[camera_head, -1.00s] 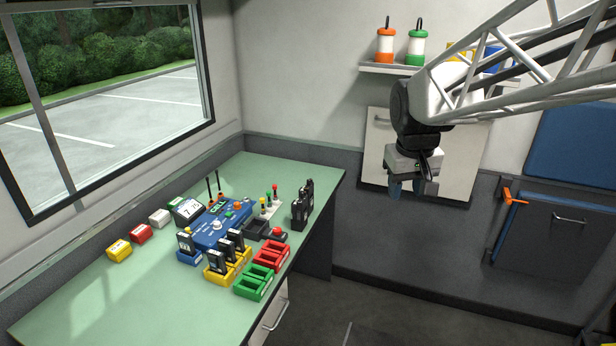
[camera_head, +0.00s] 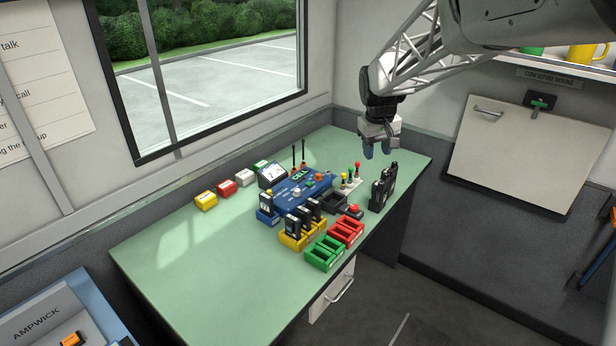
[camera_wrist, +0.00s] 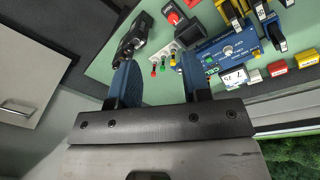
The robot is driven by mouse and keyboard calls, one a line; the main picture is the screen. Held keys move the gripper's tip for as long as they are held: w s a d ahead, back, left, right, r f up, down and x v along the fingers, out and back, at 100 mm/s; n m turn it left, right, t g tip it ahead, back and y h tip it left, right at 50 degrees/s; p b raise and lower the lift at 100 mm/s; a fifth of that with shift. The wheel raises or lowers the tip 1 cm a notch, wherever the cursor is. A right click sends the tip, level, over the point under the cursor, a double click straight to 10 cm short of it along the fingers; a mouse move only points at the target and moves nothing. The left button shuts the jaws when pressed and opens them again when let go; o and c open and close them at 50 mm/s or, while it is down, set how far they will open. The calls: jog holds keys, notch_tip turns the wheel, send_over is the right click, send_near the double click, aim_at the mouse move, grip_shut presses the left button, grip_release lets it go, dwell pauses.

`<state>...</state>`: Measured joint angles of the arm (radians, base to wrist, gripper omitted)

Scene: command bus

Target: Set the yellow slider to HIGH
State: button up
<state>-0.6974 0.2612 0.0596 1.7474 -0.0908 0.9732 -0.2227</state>
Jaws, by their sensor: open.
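The slider panel (camera_head: 349,187) is a small pale plate at the bench's far right part, with upright red, green and yellow knobs. The yellow slider (camera_head: 343,176) is the leftmost knob in the head view. It also shows in the wrist view (camera_wrist: 173,60), beside the green and red knobs and between my finger outlines. Its scale labels are too small to read. My gripper (camera_head: 377,150), with blue fingers, is open and empty. It hangs above the bench's far right, apart from the sliders. The wrist view shows both fingers (camera_wrist: 160,75) spread.
A blue console (camera_head: 300,188) stands left of the sliders. Black radios (camera_head: 383,190) stand right of them. A dark tray and red button (camera_head: 354,210) lie in front. Yellow, red and green bins (camera_head: 325,252) hold the front edge. The bench's left part (camera_head: 190,255) is clear.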

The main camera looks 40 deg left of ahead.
jog(key=s+a+f+n, duration=0.1)
jog(key=a+f, duration=0.3)
jog(key=a, duration=0.5)
jog(key=s+a+f+n, duration=0.15)
jog(key=a+f, duration=0.25)
jog(key=a, duration=0.5)
jog(key=n, duration=0.3)
send_over(269, 191)
jog(key=s, duration=0.1)
notch_tip(269, 191, down, 9)
jog(key=shift+a, duration=0.2)
jog(key=shift+f, duration=0.1)
jog(key=shift+w+d+f, duration=0.1)
jog(key=shift+w+f, duration=0.05)
jog(key=shift+f, duration=1.1)
jog(key=shift+w+f, duration=0.2)
jog(key=shift+f, duration=1.05)
jog(key=shift+w+d+f, duration=0.1)
jog(key=shift+w+f, duration=0.05)
jog(key=shift+f, duration=1.1)
grip_shut()
